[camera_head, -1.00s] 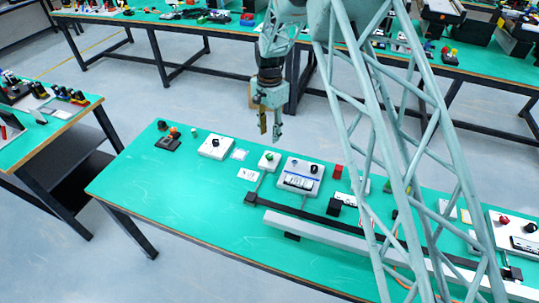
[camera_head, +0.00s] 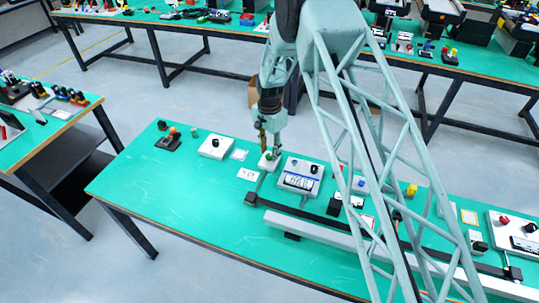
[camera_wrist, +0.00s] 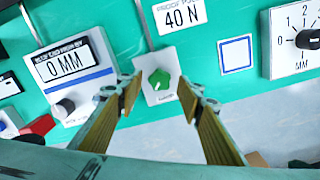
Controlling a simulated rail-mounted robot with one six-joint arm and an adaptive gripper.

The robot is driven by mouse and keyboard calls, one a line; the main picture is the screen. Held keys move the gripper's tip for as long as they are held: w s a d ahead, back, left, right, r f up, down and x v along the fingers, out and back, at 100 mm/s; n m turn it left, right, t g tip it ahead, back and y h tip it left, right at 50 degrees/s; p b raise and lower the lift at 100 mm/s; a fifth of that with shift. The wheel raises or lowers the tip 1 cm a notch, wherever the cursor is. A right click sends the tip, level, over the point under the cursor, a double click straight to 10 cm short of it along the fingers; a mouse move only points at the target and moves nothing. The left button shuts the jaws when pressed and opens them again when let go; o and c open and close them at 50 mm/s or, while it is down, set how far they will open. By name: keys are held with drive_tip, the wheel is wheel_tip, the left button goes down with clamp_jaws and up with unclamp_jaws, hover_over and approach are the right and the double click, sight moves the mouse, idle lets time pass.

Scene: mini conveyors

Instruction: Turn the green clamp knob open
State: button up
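The green clamp knob (camera_wrist: 159,79) sits on a small white plate (camera_wrist: 165,63) in the wrist view. It is star-shaped with a pale pointer line. My gripper (camera_wrist: 159,90) is open, with one brass-coloured finger to the left of the knob and one to its right. Gaps show between both fingertips and the knob, and I cannot tell the exact height of the tips. In the head view my gripper (camera_head: 268,152) is low over the same white plate (camera_head: 265,166), and the knob is mostly hidden behind it.
A 40 N card (camera_wrist: 181,15) lies above. A numbered dial box (camera_wrist: 290,40) is at right. The table front left (camera_head: 170,200) is clear.

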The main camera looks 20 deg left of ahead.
drive_tip(key=shift+f, duration=0.9)
drive_tip(key=shift+c, duration=0.7)
drive_tip(key=c, duration=0.7)
